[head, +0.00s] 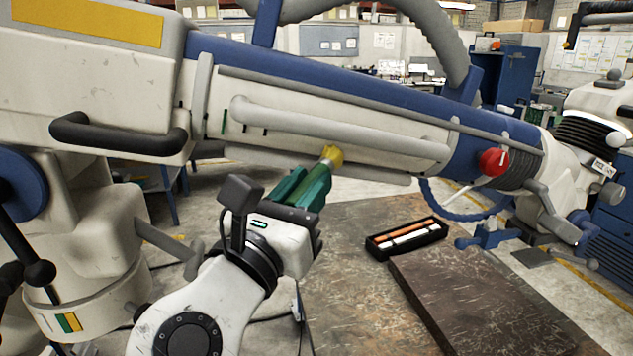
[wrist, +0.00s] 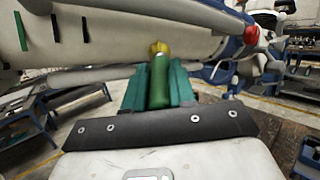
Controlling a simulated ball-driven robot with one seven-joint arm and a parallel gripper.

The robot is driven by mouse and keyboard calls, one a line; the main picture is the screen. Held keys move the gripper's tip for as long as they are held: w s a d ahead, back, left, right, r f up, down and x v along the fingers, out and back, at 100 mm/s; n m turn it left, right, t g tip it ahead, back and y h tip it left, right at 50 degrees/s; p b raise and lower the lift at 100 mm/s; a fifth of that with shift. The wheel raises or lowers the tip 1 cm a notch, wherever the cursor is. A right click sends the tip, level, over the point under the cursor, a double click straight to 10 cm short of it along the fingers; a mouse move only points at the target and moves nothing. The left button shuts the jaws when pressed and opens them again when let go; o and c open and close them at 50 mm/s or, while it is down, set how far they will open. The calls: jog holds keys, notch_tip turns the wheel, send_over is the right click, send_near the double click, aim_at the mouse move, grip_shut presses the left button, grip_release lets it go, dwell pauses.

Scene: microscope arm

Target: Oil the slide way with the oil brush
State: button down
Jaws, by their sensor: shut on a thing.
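The oil brush shows a green handle (wrist: 159,85) and a yellow tip (head: 331,156). My gripper (head: 303,187) has green fingers, shut on the handle, with the tip pointing up and away. The white and blue microscope arm (head: 400,105) slopes across the head view. Along its side runs a long pale rod (head: 340,125), with a pale lower rail (head: 375,172) beneath it. I cannot tell which of these is the slide way. The yellow tip overlaps the lower rail in the head view and sits just below the arm's side in the wrist view. Contact is unclear.
A red knob (head: 493,162) sticks out at the arm's right part. A black tray (head: 406,239) with orange and white items lies on the worn brown surface below, beside a dark slab (head: 485,305). A black handle (head: 118,138) juts out at left.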

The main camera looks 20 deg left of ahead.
jog(key=shift+s+a+r+p, duration=0.2)
jog(key=shift+s+a+p, duration=0.15)
jog(key=shift+a, duration=0.15)
jog(key=shift+s+a+r+p, duration=0.15)
jog(key=shift+s+a+p, duration=0.15)
jog(key=shift+a, duration=0.2)
jog(key=a+p, duration=0.1)
jog(key=s+a+r+p, duration=0.1)
jog(key=shift+s+a+p, duration=0.2)
jog(key=shift+s+p, duration=0.1)
jog(key=shift+f, duration=0.15)
jog(key=w+d+f, duration=0.3)
jog(key=w+d, duration=0.4)
jog(key=d, duration=0.3)
jog(key=shift+d, duration=0.2)
dwell(0.6)
